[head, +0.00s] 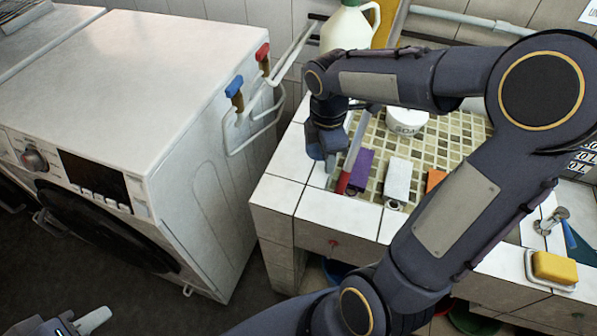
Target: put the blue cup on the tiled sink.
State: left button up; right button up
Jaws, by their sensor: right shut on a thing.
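The tiled sink (283,192) has a white tiled rim and a basin lined with small yellowish tiles. My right gripper (328,160) points down over its left end, close to the rim. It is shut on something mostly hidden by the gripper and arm. A small dull-blue patch (314,151) shows at its fingers and looks like part of the blue cup, though its shape is unclear. I cannot tell if it touches the tiles. My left gripper (82,322) is at the bottom left edge, far from the sink, with only part of a pale fingertip showing.
A white washing machine (130,85) stands left of the sink. Purple (361,170) and white (397,181) boxes and a white round container (406,121) are at the basin. A jug (347,28) stands behind. A yellow sponge (554,268) lies in a dish at right.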

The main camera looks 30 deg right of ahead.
jog(key=s+d+r+n+b, duration=0.1)
jog(key=s+d+r+n, duration=0.2)
jog(key=s+n, duration=0.75)
jog(key=shift+n, duration=0.65)
jog(key=w+f, duration=0.3)
jog(key=w, duration=0.2)
jog(key=w+a+f, duration=0.1)
jog(key=w+f, duration=0.2)
jog(key=w, duration=0.2)
jog(key=w+f, duration=0.3)
jog(key=w, duration=0.2)
jog(key=shift+w+a+f, duration=0.1)
jog(key=shift+a+f, duration=0.1)
jog(key=shift+w+f, duration=0.15)
jog(key=shift+f, duration=0.05)
jog(key=shift+w+f, duration=0.1)
jog(key=shift+f, duration=1.5)
